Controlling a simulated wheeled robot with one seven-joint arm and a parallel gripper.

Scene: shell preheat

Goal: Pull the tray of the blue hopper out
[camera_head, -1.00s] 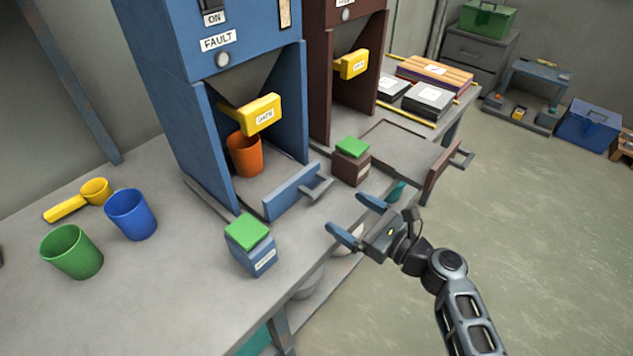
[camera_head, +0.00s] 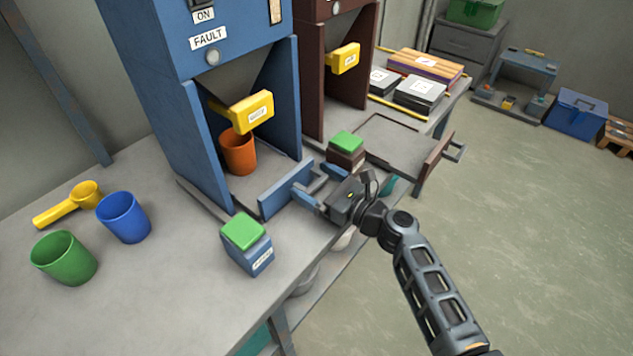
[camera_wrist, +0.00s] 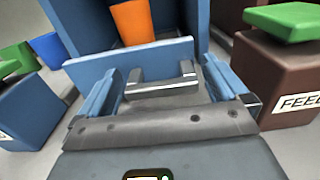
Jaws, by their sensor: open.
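The blue hopper (camera_head: 150,95) stands on the bench with an orange cup (camera_head: 239,152) inside its bay. Its tray has a blue front panel (camera_head: 283,189) and sits pushed in. The tray's grey bar handle (camera_wrist: 160,82) shows in the wrist view. My gripper (camera_head: 318,184) is open in front of the tray front. In the wrist view its fingers (camera_wrist: 160,95) stand on either side of the handle, with gaps visible at both ends. In the head view my gripper mostly hides the handle.
A blue box with a green lid (camera_head: 245,243) stands left of my gripper, and a brown box with a green lid (camera_head: 346,148) close on its right. The brown hopper's tray (camera_head: 405,148) is pulled out. A blue cup (camera_head: 124,217) and green cup (camera_head: 64,258) stand left.

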